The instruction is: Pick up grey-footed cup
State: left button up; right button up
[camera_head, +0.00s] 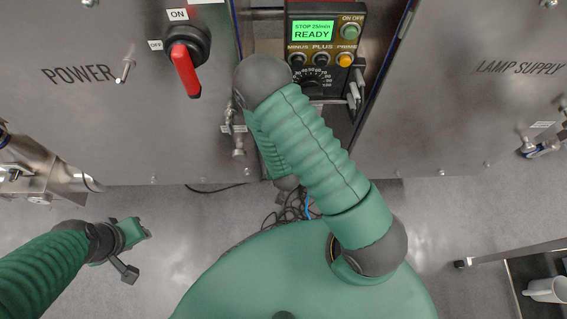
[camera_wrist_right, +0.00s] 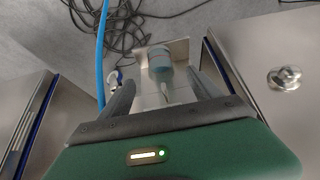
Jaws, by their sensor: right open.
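In the right wrist view my right gripper (camera_wrist_right: 162,92) is open, with its two dark fingers apart. Between and beyond the fingers shows a small blue-grey cylindrical part (camera_wrist_right: 159,62) against a pale metal plate; I cannot tell whether it is the grey-footed cup. In the head view my right gripper is hidden behind my own arm. A white cup-like vessel (camera_head: 546,290) is at the lower right edge, apart from both grippers; no grey foot can be made out on it. My left gripper (camera_head: 134,249) is low on the left, over the floor, with nothing visible in it.
A control box (camera_head: 325,45) with a green READY display is in the gap between two metal cabinets. A red power switch (camera_head: 185,68) is on the left cabinet. Loose cables (camera_head: 290,207) lie on the floor. A metal frame (camera_head: 515,252) stands at right.

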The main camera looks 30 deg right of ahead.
jog(key=x, duration=0.2)
jog(key=b+x, duration=0.1)
jog(key=x, duration=0.1)
jog(key=b+x, duration=0.1)
jog(key=x, duration=0.1)
jog(key=shift+d+f, duration=0.25)
jog(key=shift+d, duration=0.1)
jog(key=b+x, duration=0.1)
jog(key=x, duration=0.1)
jog(key=b+x, duration=0.2)
jog(key=shift+w+a, duration=0.2)
jog(key=shift+w, duration=0.05)
jog(key=shift+w+f+b, duration=0.2)
jog(key=shift+f+b, duration=0.05)
jog(key=shift+b, duration=0.1)
jog(key=shift+d+r, duration=0.1)
jog(key=shift+r, duration=0.05)
jog(key=shift+c, duration=0.8)
pick_arm(q)
jog(key=s+x, duration=0.1)
jog(key=x, duration=0.5)
jog(key=shift+d+f, duration=0.15)
jog(key=shift+f, duration=0.15)
pick_arm(e)
jog(key=c, duration=1.2)
